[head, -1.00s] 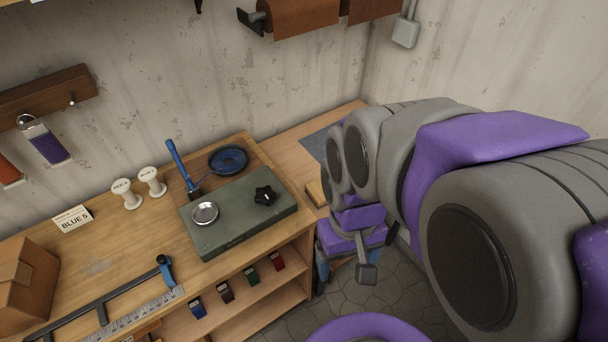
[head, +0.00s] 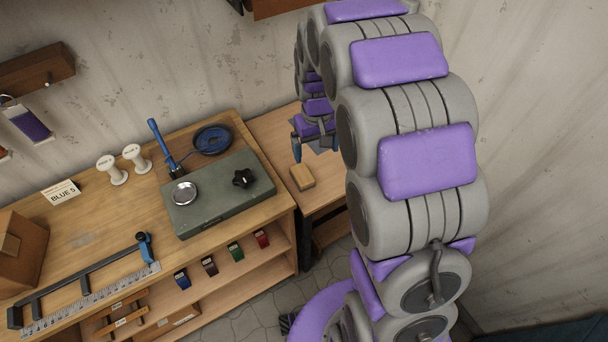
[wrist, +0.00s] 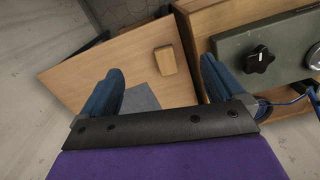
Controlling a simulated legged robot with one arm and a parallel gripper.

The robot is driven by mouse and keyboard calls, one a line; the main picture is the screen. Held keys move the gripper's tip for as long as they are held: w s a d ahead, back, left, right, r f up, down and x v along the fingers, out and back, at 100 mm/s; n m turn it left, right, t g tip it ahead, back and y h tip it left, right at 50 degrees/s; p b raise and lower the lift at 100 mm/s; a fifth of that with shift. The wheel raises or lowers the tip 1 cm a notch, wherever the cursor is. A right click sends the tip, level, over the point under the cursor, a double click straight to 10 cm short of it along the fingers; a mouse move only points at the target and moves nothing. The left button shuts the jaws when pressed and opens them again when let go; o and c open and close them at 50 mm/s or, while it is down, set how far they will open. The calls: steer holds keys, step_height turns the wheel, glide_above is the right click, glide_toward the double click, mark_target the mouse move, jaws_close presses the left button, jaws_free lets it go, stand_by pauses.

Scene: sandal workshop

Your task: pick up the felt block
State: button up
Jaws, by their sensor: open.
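The felt block (head: 302,177) appears to be the small tan block lying on the low wooden side table (head: 268,132), near its front left part. In the wrist view the block (wrist: 166,60) lies beyond and between my two fingers, apart from them. My gripper (wrist: 160,85) is open and empty, with blue fingers spread wide. In the head view my gripper (head: 312,148) hangs above the back of the table, behind the block. My arm hides the table's right part.
A green box with a black knob (head: 243,179) and a metal dish (head: 184,193) stands on the workbench (head: 85,240), left of the block. A grey mat (wrist: 141,98) lies on the low table.

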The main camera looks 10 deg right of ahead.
steer(key=n+p, duration=0.1)
glide_above(302, 173)
step_height(302, 173, down, 9)
steer(key=f, duration=0.1)
steer(key=shift+t, duration=0.3)
step_height(302, 173, down, 13)
steer(key=shift+d+b, duration=0.1)
steer(key=shift+b, duration=0.25)
step_height(302, 173, down, 5)
steer(key=shift+r+b, duration=0.1)
steer(key=shift+b, duration=0.25)
steer(key=shift+s, duration=0.1)
steer(key=shift+c, duration=0.4)
steer(key=c, duration=1.1)
